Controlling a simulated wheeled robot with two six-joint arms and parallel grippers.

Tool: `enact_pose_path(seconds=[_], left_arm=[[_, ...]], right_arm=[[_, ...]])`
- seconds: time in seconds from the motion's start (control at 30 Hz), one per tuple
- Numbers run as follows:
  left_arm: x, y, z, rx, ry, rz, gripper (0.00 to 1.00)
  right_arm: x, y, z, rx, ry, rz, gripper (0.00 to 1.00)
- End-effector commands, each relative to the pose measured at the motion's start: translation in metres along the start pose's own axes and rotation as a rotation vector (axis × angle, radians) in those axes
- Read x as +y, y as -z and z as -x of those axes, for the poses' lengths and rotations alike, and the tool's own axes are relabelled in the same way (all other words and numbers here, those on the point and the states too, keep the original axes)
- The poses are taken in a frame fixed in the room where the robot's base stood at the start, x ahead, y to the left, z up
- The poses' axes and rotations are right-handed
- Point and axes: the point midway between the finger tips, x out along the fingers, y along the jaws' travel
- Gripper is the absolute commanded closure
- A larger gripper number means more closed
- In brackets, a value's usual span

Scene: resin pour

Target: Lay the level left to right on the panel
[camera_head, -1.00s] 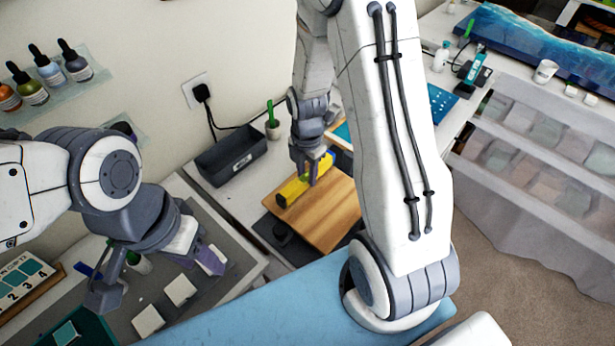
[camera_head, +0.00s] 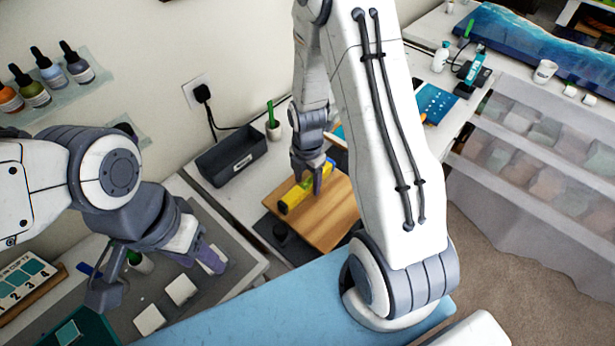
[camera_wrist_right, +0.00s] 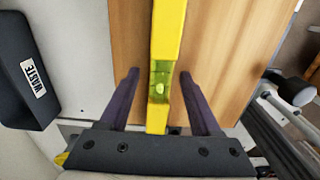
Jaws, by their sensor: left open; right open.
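The yellow level (camera_head: 295,194) lies on the wooden panel (camera_head: 330,222), slanting from lower left to upper right in the head view. In the right wrist view the level (camera_wrist_right: 167,35) runs up the picture, with its green vial (camera_wrist_right: 160,82) between the fingers. My right gripper (camera_head: 313,180) is over the level; in the right wrist view its open fingers (camera_wrist_right: 159,82) stand on either side of it with gaps. My left gripper (camera_head: 160,275) is open and empty, far from the panel, over the grey mat at lower left.
A dark waste bin (camera_head: 232,160) stands left of the panel, and a small dark knob (camera_head: 281,232) is near its front left edge. White blocks (camera_head: 180,290) lie on the grey mat (camera_head: 205,318). My right arm hides the area right of the panel.

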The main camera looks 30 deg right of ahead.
Motion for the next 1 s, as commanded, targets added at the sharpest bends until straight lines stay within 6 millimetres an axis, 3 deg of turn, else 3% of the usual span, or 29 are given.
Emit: enact_pose_path(seconds=[0.17, 0.6, 0.83, 1.0], left_arm=[[0.0, 0.0, -0.002, 0.0, 0.0, 0.0, 0.5], [-0.001, -0.001, -0.019, 0.0, 0.0, 0.003, 0.5], [-0.002, -0.001, -0.022, 0.0, 0.0, 0.004, 0.5], [-0.002, -0.001, -0.022, 0.0, 0.0, 0.004, 0.5]], right_arm=[[0.001, -0.001, 0.012, -0.002, -0.004, 0.0, 0.36], [0.002, -0.001, 0.093, -0.004, -0.007, 0.0, 0.36], [0.001, 0.0, 0.119, -0.001, -0.002, -0.002, 0.36], [0.001, 0.025, 0.131, 0.002, -0.007, -0.089, 0.36]])
